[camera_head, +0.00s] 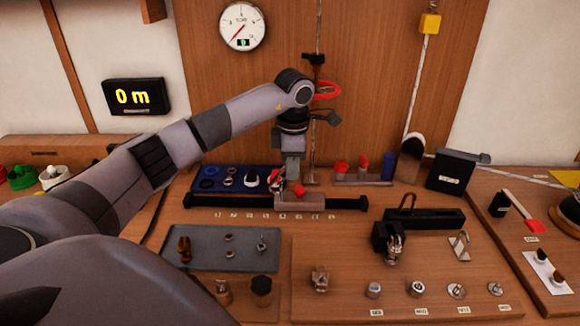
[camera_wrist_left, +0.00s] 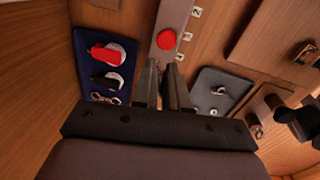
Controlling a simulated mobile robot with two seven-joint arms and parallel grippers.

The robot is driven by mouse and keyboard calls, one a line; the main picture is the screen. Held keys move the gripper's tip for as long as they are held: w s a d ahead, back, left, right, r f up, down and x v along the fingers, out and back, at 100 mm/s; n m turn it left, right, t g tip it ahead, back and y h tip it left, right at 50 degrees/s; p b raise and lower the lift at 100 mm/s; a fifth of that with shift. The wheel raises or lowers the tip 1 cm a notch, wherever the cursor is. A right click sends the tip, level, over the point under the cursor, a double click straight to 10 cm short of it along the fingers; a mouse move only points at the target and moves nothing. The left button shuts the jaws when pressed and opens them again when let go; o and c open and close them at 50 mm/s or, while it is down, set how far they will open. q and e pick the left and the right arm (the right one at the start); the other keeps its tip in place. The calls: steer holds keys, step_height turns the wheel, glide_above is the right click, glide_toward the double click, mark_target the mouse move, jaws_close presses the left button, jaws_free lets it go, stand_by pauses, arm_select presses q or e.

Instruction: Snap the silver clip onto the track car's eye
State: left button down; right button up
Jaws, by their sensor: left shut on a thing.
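My left gripper (camera_head: 287,184) is low over the grey track car (camera_head: 313,201) on the black rail. In the left wrist view its fingers (camera_wrist_left: 164,66) are close together at the car's near end, beside a red round knob (camera_wrist_left: 166,39). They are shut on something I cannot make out. The car's eye cannot be told apart. A silver looped piece (camera_wrist_left: 105,97) that looks like a clip lies on the blue tray (camera_wrist_left: 84,64), left of the fingers; it also shows in the head view (camera_head: 228,180). My right gripper is not in view.
Red (camera_wrist_left: 107,54) and black (camera_wrist_left: 106,80) pieces lie beside the silver one. A grey tray (camera_head: 205,262) with small metal parts is in front of the rail. A wooden board (camera_head: 340,270) with several fittings is to its right. A vertical line hangs behind my wrist.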

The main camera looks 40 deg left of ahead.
arm_select(q)
steer(key=shift+a+r, duration=0.1)
steer(key=shift+r, duration=0.3)
steer(key=shift+s+a+r, duration=0.1)
steer(key=shift+r, duration=0.35)
steer(key=shift+a+r, duration=0.1)
stand_by(0.5)
steer(key=c, duration=1.1)
jaws_free()
steer(key=shift+s, duration=0.2)
steer(key=shift+w, duration=0.1)
steer(key=r, duration=0.4)
steer(key=r+b, duration=0.1)
steer(key=r, duration=0.2)
steer(key=shift+s+d, duration=0.3)
steer(key=shift+d, duration=0.05)
